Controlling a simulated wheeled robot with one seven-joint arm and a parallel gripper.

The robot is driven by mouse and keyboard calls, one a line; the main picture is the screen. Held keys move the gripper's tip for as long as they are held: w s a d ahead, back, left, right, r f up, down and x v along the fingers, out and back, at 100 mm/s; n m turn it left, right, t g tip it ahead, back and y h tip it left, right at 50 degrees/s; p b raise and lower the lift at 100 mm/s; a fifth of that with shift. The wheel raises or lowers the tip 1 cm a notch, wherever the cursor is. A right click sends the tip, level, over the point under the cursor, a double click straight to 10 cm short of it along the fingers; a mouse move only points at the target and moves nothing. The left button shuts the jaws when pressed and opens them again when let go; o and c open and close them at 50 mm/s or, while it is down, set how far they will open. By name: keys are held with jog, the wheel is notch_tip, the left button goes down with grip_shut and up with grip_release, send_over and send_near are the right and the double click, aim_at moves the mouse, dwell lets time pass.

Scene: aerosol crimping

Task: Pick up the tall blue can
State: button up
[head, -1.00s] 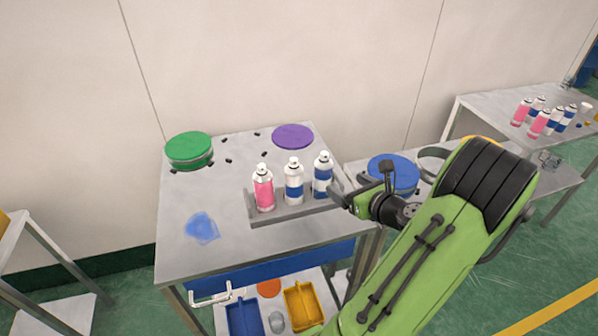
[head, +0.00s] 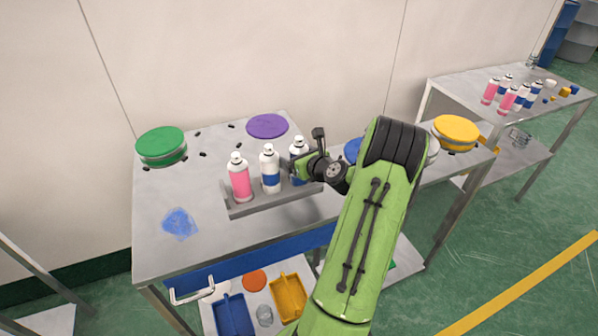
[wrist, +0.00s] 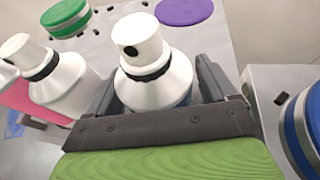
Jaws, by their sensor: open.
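Three spray cans stand upright in a row on a grey holder (head: 270,203) on the near table: a pink one (head: 240,180) at left, a white one with a blue band (head: 270,172) in the middle, and a blue-labelled one (head: 298,146) at right. My gripper (head: 301,168) is at the right can, open. In the wrist view the white top of that can (wrist: 152,78) sits between my two fingers, one on each side. Its lower body is hidden by the gripper, and contact cannot be told. The middle can (wrist: 66,85) stands just left of the left finger.
A green lidded drum (head: 162,147), a purple disc (head: 267,126) and small dark pieces lie on the table. A blue drum (head: 352,150) is partly behind my arm, a yellow one (head: 455,132) farther right. More cans (head: 508,97) stand on the far-right table.

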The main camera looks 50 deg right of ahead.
jog(key=shift+s, duration=0.1)
jog(key=c, duration=1.2)
jog(key=shift+r, duration=0.1)
jog(key=shift+c, duration=0.2)
jog(key=shift+r, duration=0.1)
